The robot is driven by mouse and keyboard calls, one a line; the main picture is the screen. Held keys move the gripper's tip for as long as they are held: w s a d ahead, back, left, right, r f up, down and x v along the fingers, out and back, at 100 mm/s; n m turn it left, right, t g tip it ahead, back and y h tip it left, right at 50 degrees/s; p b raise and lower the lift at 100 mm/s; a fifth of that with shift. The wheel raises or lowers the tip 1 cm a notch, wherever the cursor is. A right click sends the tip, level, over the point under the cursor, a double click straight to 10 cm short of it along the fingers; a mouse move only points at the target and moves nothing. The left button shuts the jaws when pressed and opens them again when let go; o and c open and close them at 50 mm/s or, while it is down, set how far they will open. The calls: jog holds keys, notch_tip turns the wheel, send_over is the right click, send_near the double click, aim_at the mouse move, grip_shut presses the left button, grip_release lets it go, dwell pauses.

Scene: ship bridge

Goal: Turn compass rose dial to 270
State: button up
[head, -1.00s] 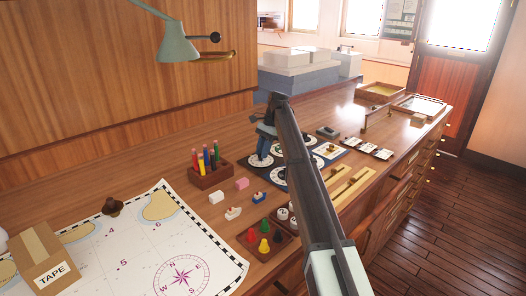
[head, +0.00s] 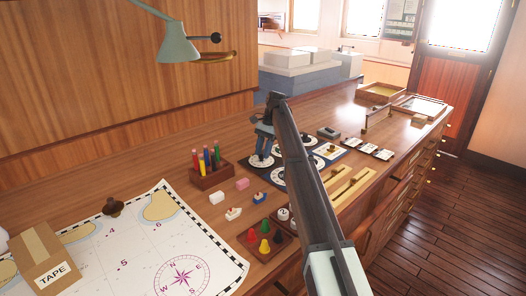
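My dark arm link hides the middle of the panel.
Left of the panel stand a pencil holder (head: 210,176) and small blocks (head: 242,184). Nearer are a tray of coloured pegs (head: 264,243) and a chart (head: 130,245). Brass-coloured sliders (head: 350,187) and cards (head: 368,149) lie right. A green lamp (head: 178,45) hangs above.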

jog(key=o, duration=0.3)
jog(key=shift+m, duration=0.3)
jog(key=m, duration=0.1)
jog(key=m+t+y, duration=0.1)
jog(key=m, duration=0.3)
jog(key=shift+s+d+t, duration=0.15)
jog(key=shift+s+t, duration=0.15)
jog(key=shift+s, duration=0.05)
jog(key=m, duration=0.2)
jog(key=m+t, duration=0.1)
jog(key=m, duration=0.1)
jog(key=m+t, duration=0.1)
jog(key=m, duration=0.1)
jog(key=shift+s+y, duration=0.25)
jog(key=shift+y, duration=0.15)
jog(key=shift+d+r+m+t, duration=0.1)
jog(key=shift+r+m+t, duration=0.1)
jog(key=shift+m+t, duration=0.25)
jog(key=w+v, duration=0.1)
jog(key=v, duration=1.2)
jog(key=s+d+f+n+t, duration=0.1)
jog(key=s+d+f, duration=0.1)
jog(key=d, duration=0.9)
jog(key=s+d+f+n+t, duration=0.1)
jog(key=d+f, duration=0.3)
jog(key=d, duration=0.8)
jog(key=shift+s+d+n+t+y, duration=0.35)
jog(key=shift+s+t, duration=0.1)
jog(key=shift+s, duration=0.3)
jog(key=shift+a, duration=0.1)
